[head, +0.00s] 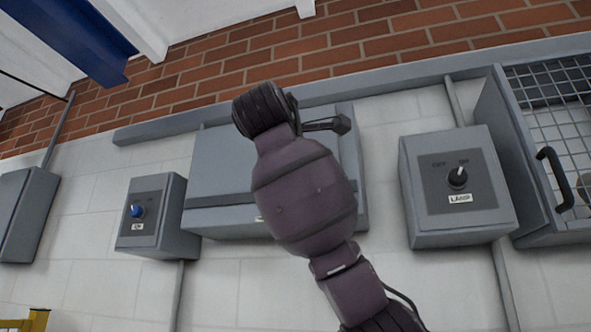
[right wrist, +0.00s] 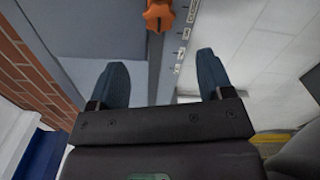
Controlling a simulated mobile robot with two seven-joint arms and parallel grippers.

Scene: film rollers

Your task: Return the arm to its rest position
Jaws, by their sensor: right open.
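My right arm (head: 305,195) rises from the bottom right of the head view and stands in front of a wide grey wall cabinet (head: 222,165), hiding much of it. My right gripper (right wrist: 161,60) shows in the right wrist view with its two blue-grey fingers wide apart and nothing between them. An orange knob (right wrist: 158,15) on a grey surface lies beyond the fingertips, apart from them. In the head view I cannot make out the right fingers. My left gripper is not in view.
A grey lamp switch box (head: 458,218) with a black knob is right of my arm. A box with a blue knob (head: 138,211) is left. A mesh-fronted cabinet (head: 490,118) with a black handle is at the far right. A blue beam (head: 75,40) is overhead.

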